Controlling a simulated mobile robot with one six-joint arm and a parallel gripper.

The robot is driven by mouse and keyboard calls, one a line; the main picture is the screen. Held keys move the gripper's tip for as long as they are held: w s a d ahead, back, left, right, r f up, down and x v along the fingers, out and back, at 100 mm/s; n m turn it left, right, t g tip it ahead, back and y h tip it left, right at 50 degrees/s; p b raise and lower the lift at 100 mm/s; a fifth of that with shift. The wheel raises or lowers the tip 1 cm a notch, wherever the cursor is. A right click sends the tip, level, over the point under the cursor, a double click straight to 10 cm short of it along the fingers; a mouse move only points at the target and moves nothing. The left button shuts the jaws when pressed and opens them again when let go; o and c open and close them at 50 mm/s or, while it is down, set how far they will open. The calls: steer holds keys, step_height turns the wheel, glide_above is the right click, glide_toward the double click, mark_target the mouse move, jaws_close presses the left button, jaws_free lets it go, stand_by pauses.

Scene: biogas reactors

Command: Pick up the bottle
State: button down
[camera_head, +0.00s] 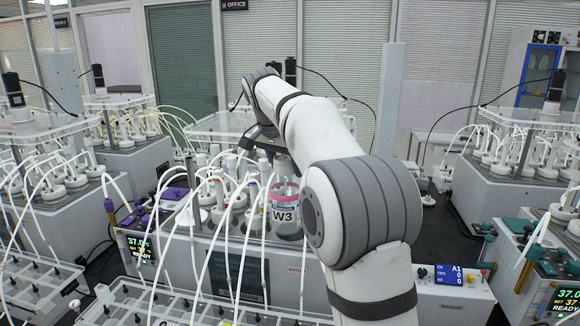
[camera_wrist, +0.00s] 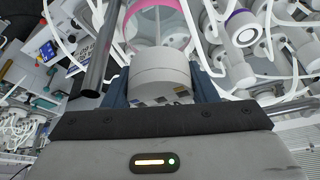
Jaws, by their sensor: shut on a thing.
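A clear bottle (camera_head: 284,212) with a pink band and a "W3" label shows in the head view, upright at the front of the middle reactor. In the wrist view its pink ring (camera_wrist: 184,12) is at the top and its round white cap (camera_wrist: 165,65) is near the middle. My gripper (camera_head: 276,150) is above the bottle, reaching down from the arm. In the wrist view my gripper (camera_wrist: 162,85) has its dark blue fingers on both sides of the white cap, shut on it. Whether the bottle's base is clear of the reactor is hard to tell.
Several white tubes and capped bottles crowd the left of the bottle. A control box (camera_head: 448,282) with a screen stands at right front. A rack (camera_head: 160,303) with clear bars lies in front. More reactors (camera_head: 515,150) stand around.

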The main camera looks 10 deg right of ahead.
steer(key=s+a+b, duration=0.3)
steer(key=s+a, duration=0.8)
steer(key=shift+b, duration=0.4)
steer(key=shift+r, duration=0.15)
step_height(320, 180, up, 17)
steer(key=p, duration=1.3)
steer(key=shift+p, duration=0.3)
stand_by(0.6)
